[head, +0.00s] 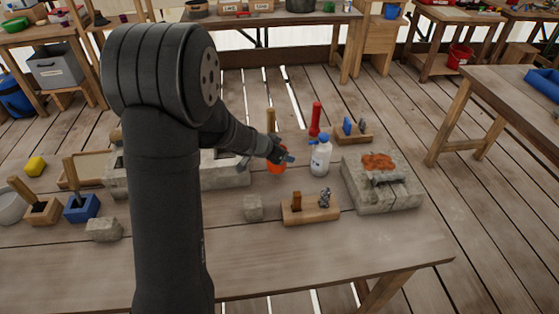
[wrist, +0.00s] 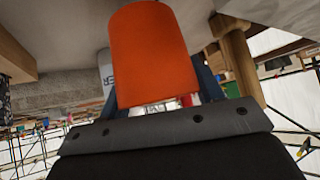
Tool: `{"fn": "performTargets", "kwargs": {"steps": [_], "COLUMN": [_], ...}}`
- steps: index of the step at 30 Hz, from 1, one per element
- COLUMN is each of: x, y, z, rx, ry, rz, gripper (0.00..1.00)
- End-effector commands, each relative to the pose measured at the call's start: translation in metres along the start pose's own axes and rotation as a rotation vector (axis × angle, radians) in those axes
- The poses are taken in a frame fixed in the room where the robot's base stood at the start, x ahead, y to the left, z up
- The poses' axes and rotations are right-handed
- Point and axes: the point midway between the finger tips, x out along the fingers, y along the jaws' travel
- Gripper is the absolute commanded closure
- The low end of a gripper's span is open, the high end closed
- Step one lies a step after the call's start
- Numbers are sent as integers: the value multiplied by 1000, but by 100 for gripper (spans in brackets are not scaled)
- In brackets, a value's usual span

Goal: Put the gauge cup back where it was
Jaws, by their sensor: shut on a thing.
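The gauge cup, a plain orange cup (head: 277,168), is in my gripper (head: 279,158) over the middle of the table, left of the white bottle (head: 320,158). In the wrist view the cup (wrist: 155,55) fills the top middle, between the dark fingers, which are shut on it. The bottle also shows behind it in the wrist view (wrist: 104,68). The cup's inside is hidden, and I cannot tell whether its base touches the table.
A grey stone slab (head: 405,194) with red-orange material on top lies to the right. A wooden holder (head: 322,214) and a small grey block (head: 253,208) are in front. A red upright object (head: 315,118) stands behind the bottle.

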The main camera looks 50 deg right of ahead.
Motion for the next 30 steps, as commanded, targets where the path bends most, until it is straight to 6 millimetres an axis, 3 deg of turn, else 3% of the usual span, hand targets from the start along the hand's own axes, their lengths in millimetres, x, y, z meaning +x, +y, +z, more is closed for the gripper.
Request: {"fn": "performTargets", "kwargs": {"steps": [10,24,25,28,30], "x": [24,29,29,29,29], "y": [-1,-1,-1,-1,-1], "z": [24,29,29,29,29], "rx": [-1,-1,0,0,0], "ry": [-2,0,0,0,0], "rz": [2,1,0,0,0], "gripper": [62,62,36,18,18]}}
